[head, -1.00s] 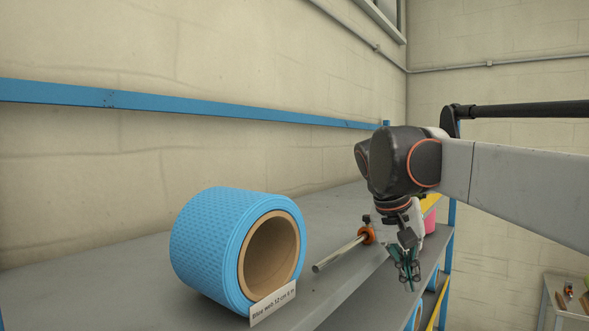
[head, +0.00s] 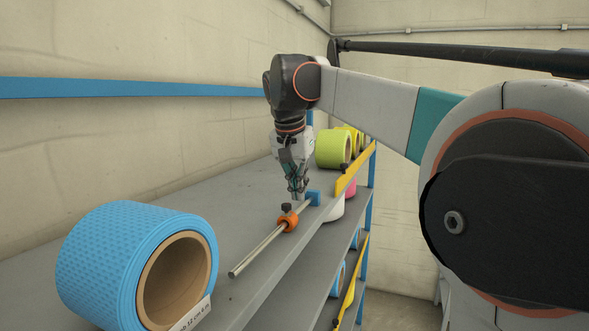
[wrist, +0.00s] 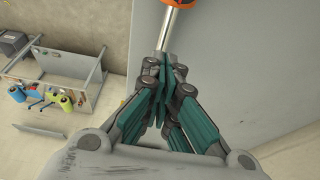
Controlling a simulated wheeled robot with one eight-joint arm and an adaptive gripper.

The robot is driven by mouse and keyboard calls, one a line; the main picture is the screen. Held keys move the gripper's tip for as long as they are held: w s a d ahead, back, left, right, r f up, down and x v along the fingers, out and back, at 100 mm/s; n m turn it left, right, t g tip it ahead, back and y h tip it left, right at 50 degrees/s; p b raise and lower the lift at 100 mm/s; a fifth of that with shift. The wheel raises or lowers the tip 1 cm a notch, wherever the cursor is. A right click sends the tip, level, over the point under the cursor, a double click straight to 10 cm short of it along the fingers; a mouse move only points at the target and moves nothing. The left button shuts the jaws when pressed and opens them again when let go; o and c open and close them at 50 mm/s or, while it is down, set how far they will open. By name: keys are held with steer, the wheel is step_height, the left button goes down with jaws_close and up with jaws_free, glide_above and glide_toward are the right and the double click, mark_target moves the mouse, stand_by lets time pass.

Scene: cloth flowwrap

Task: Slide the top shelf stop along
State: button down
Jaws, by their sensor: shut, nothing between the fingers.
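The shelf stop is an orange collar (head: 288,223) with a black knob (head: 286,207), set around a steel rod (head: 255,252) along the top shelf's (head: 225,205) front edge. A blue block (head: 314,197) holds the rod's far end. My gripper (head: 298,193) points down, shut and empty, by the rod between the collar and the block. Whether it touches the rod or collar I cannot tell. In the wrist view the shut fingertips (wrist: 166,72) lie close to the rod (wrist: 168,30), with part of the collar (wrist: 180,3) at the top edge.
A large blue roll (head: 120,262) stands on the shelf at the near left. A yellow-green roll (head: 333,148) and a yellow strip (head: 347,174) are farther back. Lower shelves (head: 325,262) hold more rolls. A small table (wrist: 85,75) stands off in the wrist view.

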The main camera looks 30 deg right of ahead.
mark_target(253, 251)
steer(key=shift+x, duration=0.95)
steer(key=s+a, duration=0.1)
steer(key=s+a+p, duration=0.1)
steer(key=a, duration=0.1)
steer(key=shift+s+a+r, duration=0.1)
steer(key=shift+s, duration=0.25)
steer(key=shift+w, duration=0.15)
steer(key=shift+a, duration=0.15)
steer(key=s+a, duration=0.7)
steer(key=a, duration=0.2)
steer(key=s+a, duration=0.4)
steer(key=a, duration=0.1)
steer(key=shift+s+a, duration=0.2)
steer(key=shift+s, duration=0.15)
